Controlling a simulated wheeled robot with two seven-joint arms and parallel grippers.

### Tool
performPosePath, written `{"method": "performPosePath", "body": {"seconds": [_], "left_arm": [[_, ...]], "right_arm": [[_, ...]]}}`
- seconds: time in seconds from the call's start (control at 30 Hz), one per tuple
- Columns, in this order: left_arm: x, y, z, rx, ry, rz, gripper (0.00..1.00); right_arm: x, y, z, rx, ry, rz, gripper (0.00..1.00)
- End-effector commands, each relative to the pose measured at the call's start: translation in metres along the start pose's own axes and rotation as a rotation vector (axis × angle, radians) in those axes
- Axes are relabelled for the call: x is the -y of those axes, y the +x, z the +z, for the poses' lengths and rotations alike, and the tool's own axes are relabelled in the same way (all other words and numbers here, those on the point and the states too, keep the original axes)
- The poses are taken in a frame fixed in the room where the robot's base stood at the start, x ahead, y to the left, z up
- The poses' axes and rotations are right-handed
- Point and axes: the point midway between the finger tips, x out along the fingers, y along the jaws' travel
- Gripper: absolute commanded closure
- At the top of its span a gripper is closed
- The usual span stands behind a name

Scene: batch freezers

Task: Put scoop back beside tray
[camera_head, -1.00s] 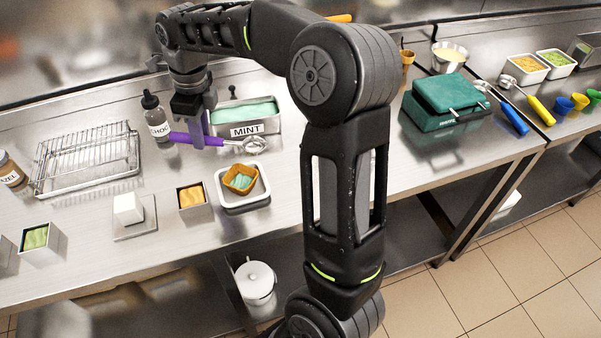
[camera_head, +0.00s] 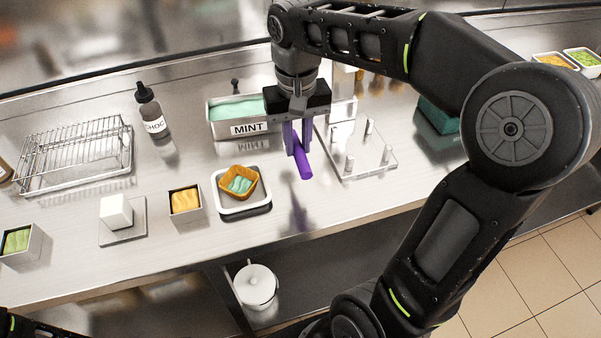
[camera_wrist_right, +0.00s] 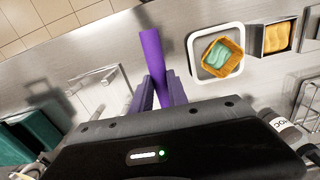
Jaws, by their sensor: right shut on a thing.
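My right gripper (camera_head: 296,143) is shut on the purple handle of the scoop (camera_head: 304,165). The handle slants down toward the front of the counter, and the scoop's head is hidden behind the gripper. The handle also shows in the right wrist view (camera_wrist_right: 152,52), between the purple fingers (camera_wrist_right: 157,93). The metal mint tray (camera_head: 249,128), with pale green contents and a MINT label, stands just left of and behind the gripper. My left gripper is not in view.
A clear stand with upright pegs (camera_head: 356,160) is right of the scoop. A white dish (camera_head: 263,203) with a waffle bowl (camera_head: 240,182) sits in front of the tray. A CHOC bottle (camera_head: 152,112) and wire rack (camera_head: 75,155) stand left. Bare counter lies between bottle and tray.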

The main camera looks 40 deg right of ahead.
Motion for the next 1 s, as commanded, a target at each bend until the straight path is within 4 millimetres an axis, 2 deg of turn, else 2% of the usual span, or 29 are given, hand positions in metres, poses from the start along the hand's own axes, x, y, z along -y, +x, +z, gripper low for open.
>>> {"method": "performPosePath", "body": {"seconds": [0.47,0.8,1.0], "left_arm": [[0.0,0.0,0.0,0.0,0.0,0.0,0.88],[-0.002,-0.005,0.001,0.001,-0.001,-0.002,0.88],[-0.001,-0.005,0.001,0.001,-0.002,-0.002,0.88]], "right_arm": [[0.0,0.004,0.0,-0.006,-0.047,0.001,1.0],[-0.001,0.056,0.0,-0.005,-0.046,0.001,1.0],[0.0,0.063,-0.001,-0.009,-0.046,0.0,1.0]]}}
